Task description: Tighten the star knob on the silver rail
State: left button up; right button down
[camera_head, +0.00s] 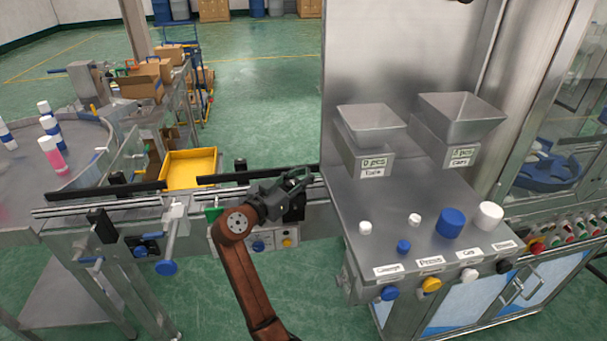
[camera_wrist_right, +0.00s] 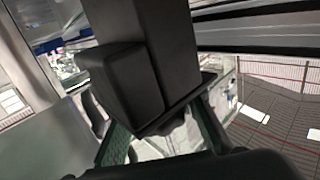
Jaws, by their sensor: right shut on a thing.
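The silver rail (camera_head: 120,203) runs across the middle of the head view, along the conveyor. My right gripper (camera_head: 297,181) is at the rail's right part, beside a black block (camera_head: 296,208) mounted there. The block fills the middle of the right wrist view (camera_wrist_right: 145,60). A small dark part below it, which looks like the star knob (camera_wrist_right: 174,127), sits between my right gripper's fingers (camera_wrist_right: 168,140). The right gripper is shut on it. The knob's star shape is mostly hidden, and in the head view the gripper covers it. My left gripper is out of view.
A steel machine with two hoppers (camera_head: 370,122), blue and white caps (camera_head: 450,222) and several knobs stands close on the right. A yellow tray (camera_head: 188,167) lies behind the rail. Another black bracket (camera_head: 102,225) and a blue handle (camera_head: 167,267) are at the left.

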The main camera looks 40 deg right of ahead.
aim_at(287, 186)
jog(key=c, duration=1.8)
grip_release()
jog(key=shift+a, duration=0.1)
jog(key=a, duration=0.4)
jog(key=s+a, duration=0.1)
jog(key=a, duration=0.2)
jog(key=shift+s+a, duration=0.1)
jog(key=shift+r, duration=0.1)
